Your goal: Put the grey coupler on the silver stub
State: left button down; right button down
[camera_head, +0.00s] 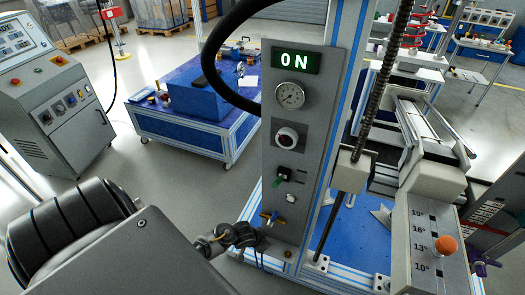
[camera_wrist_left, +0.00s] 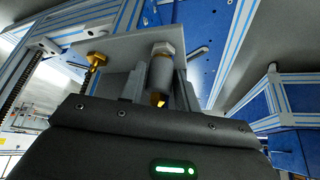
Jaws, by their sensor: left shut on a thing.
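The grey coupler (camera_wrist_left: 160,76) is a short cylinder with a brass end, between the two fingers of my left gripper (camera_wrist_left: 159,88) in the left wrist view. The gripper is shut on it. A silver hex fitting (camera_wrist_left: 163,48), which looks like the silver stub, sits at the plate in line with the coupler. The two appear to meet, but I cannot tell how far one is over the other. In the head view my left gripper (camera_head: 238,238) is near the lower part of the grey panel (camera_head: 282,165), partly hidden by my arm. My right gripper is not in view.
A box with an orange knob (camera_head: 446,245) stands at right.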

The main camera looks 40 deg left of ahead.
pick_arm(q)
jog(key=shift+f, duration=0.4)
jog(key=c, duration=0.9)
grip_release()
jog(key=shift+c, duration=0.2)
jog(key=shift+r, duration=0.1)
jog(key=p+v, duration=0.2)
jog(key=v, duration=0.8)
jog(key=shift+s+r, duration=0.2)
jog(key=shift+r, duration=0.15)
